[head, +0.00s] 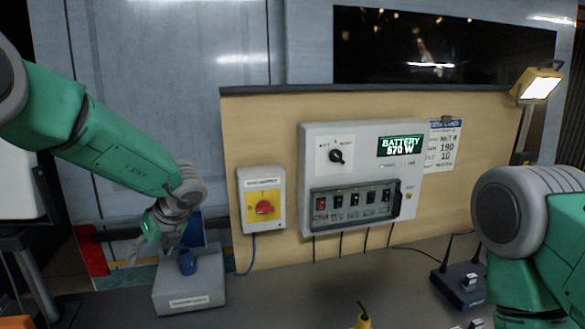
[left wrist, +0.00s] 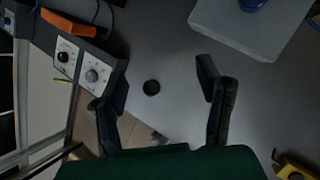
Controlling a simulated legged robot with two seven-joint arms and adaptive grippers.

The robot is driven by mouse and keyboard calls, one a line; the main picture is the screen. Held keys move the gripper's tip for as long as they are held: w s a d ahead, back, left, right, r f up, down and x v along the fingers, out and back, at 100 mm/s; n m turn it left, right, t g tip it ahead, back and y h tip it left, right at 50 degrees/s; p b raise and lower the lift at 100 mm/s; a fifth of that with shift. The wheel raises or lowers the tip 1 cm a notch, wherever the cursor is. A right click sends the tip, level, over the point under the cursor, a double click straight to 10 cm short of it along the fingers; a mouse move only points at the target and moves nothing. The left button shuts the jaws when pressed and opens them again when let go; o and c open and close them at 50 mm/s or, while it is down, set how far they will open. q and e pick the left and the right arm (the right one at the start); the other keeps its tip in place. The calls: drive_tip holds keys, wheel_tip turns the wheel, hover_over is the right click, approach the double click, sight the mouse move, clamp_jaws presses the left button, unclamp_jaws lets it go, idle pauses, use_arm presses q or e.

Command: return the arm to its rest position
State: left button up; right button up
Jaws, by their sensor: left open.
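My left arm (head: 100,130) comes in from the left, green with grey joints, reaching down toward the bench. Its gripper (head: 140,248) hangs beside the left of a grey box with a blue plug, partly hard to make out. In the left wrist view the two dark fingers of my left gripper (left wrist: 160,92) are spread wide apart with nothing held between them.
The grey box (head: 190,287) with the blue plug (head: 187,262) is close to my left gripper. A red-knob switch (head: 264,207) and a battery panel (head: 360,150) are on the board. A radio unit (head: 461,283) stands right. A knobbed device (left wrist: 80,65) shows in the wrist view.

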use_arm(q)
drive_tip(key=s+a+f+m+t, duration=0.1)
drive_tip(key=s+f+m, duration=0.5)
drive_tip(key=m, duration=0.3)
drive_tip(key=s+a+f+m+t, duration=0.1)
drive_tip(key=s+a+f+m, duration=0.1)
drive_tip(key=s+f+m, duration=0.4)
drive_tip(key=s+a+f+m+t+h, duration=0.1)
drive_tip(key=s+f+m, duration=0.5)
drive_tip(key=f+m, duration=0.3)
drive_tip(key=shift+a+f+m, duration=0.1)
drive_tip(key=shift+f+m, duration=0.05)
drive_tip(key=shift+m, duration=1.05)
drive_tip(key=shift+a+f+m, duration=0.1)
drive_tip(key=shift+f+m, duration=0.05)
drive_tip(key=shift+m, duration=1.05)
drive_tip(key=s+d+f+m+g+h, duration=0.25)
drive_tip(key=s+m, duration=0.55)
drive_tip(key=s, duration=0.5)
drive_tip(key=s+d+f+m+g+h, duration=0.2)
drive_tip(key=s+d+m+g+h, duration=0.15)
drive_tip(key=s+m, duration=0.7)
wheel_tip(320, 180, down, 12)
drive_tip(key=d+n+t+b, duration=0.1)
drive_tip(key=t+b, duration=0.1)
drive_tip(key=b, duration=1)
drive_tip(key=shift+w+d+y+b, duration=0.15)
drive_tip(key=shift+w+y+b, duration=0.15)
drive_tip(key=shift+w+b, duration=0.1)
drive_tip(key=shift+f, duration=0.1)
